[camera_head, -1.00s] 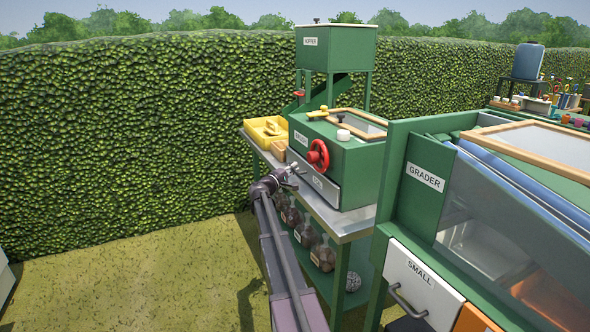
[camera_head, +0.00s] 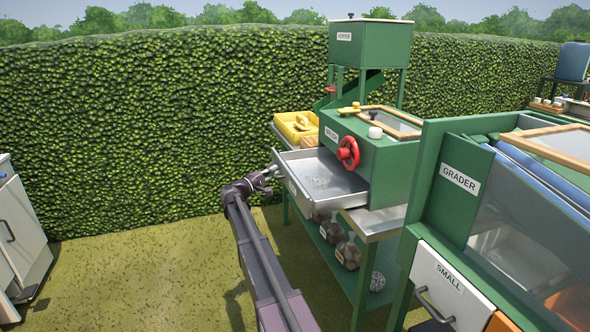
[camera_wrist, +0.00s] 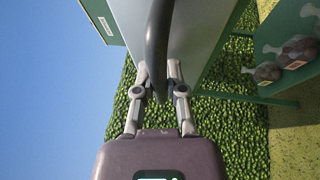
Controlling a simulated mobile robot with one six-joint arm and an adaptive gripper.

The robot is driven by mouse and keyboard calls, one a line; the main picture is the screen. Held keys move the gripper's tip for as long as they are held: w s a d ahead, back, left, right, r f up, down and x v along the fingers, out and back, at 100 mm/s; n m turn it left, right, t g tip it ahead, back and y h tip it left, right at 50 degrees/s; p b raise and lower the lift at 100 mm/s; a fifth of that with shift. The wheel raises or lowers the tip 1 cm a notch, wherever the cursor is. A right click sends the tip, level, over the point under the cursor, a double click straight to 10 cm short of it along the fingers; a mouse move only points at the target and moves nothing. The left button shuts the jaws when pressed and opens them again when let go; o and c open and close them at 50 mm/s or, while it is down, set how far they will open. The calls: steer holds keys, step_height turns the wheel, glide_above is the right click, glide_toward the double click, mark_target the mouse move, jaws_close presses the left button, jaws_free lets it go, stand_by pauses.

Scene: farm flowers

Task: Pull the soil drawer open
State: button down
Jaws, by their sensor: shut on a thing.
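The soil drawer (camera_head: 322,181) is a grey metal tray that stands out from the green machine (camera_head: 372,150) below its red handwheel (camera_head: 348,153). It is open, and its inside shows a few small pale specks. My gripper (camera_head: 270,172) is at the drawer's front on the left. In the wrist view, my gripper (camera_wrist: 156,88) has its two fingers closed on a dark curved handle (camera_wrist: 157,40) in front of the drawer's grey front panel (camera_wrist: 196,35). The handle is too small to make out in the head view.
A yellow bin (camera_head: 297,127) stands behind the drawer. The green grader (camera_head: 462,185) stands at the right. A white cabinet (camera_head: 20,235) is at the far left. The grass between is clear.

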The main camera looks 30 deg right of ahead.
steer(key=shift+w+a+f, duration=0.1)
steer(key=shift+w+a, duration=0.1)
steer(key=shift+a, duration=0.95)
steer(key=shift+w+a, duration=0.2)
steer(key=shift+a, duration=0.95)
steer(key=c, duration=0.7)
jaws_free()
steer(key=shift+w, duration=0.2)
steer(key=shift+w+a, duration=0.15)
